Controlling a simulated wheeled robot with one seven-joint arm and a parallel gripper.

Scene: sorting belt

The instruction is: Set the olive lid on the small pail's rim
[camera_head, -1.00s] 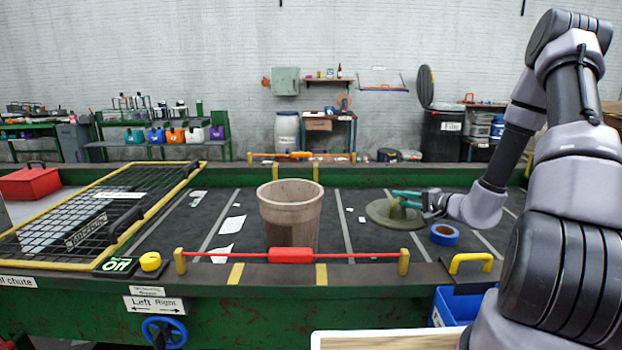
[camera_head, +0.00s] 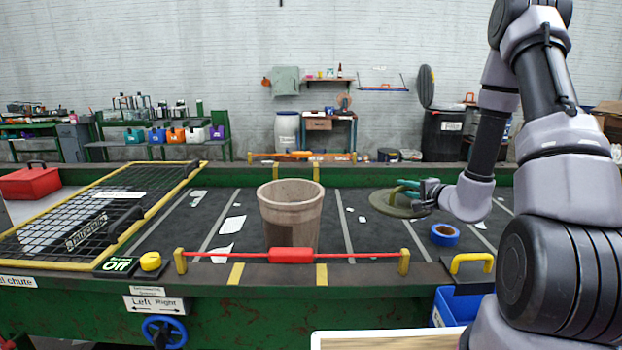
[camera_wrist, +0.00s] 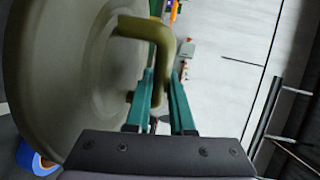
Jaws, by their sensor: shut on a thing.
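The olive lid (camera_head: 392,207) is a round disc with a bent handle on top. My gripper (camera_head: 408,190) is shut on the lid's handle, and the lid hangs a little above the belt, to the right of the pail. In the wrist view the lid (camera_wrist: 60,75) fills the left side, and its handle (camera_wrist: 178,45) lies between my green fingers (camera_wrist: 158,100). The small pail (camera_head: 290,218), brownish and open at the top, stands upright on the belt. Its inside floor is hidden.
A roll of blue tape (camera_head: 444,234) lies on the belt right of the lid. White scraps (camera_head: 234,225) lie around the pail. A red bar (camera_head: 340,256) between yellow posts runs along the front edge. A yellow-framed grid (camera_head: 95,215) covers the belt's left part.

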